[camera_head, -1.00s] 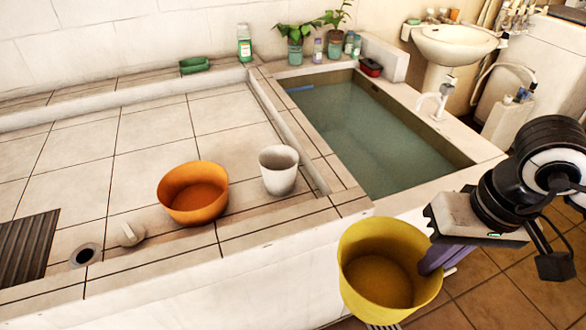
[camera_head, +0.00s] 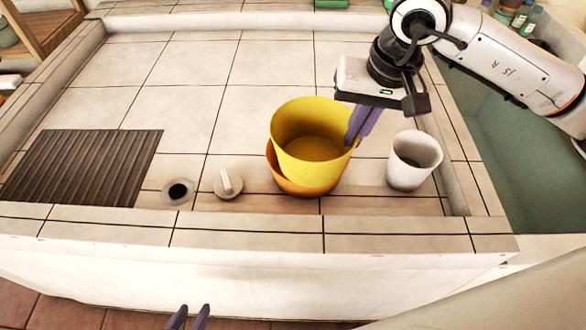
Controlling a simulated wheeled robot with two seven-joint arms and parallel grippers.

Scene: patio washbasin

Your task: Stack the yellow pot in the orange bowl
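The yellow pot (camera_head: 312,145) is at the orange bowl (camera_head: 288,184) on the tiled counter. Its lower part is inside the bowl's rim, and it sits a little up and right of the bowl's centre. Whether its base touches the bowl's bottom is hidden. My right gripper (camera_head: 362,124) comes from the upper right and is shut on the pot's right rim with its purple fingers. My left gripper (camera_head: 189,318) shows only two fingertips at the bottom edge, apart with nothing between them.
A white cup (camera_head: 413,160) stands close right of the pot. A drain stopper (camera_head: 228,184), a drain hole (camera_head: 177,191) and a ribbed dark mat (camera_head: 85,167) lie to the left. The water basin (camera_head: 495,150) is at the right. The tiles behind the pot are clear.

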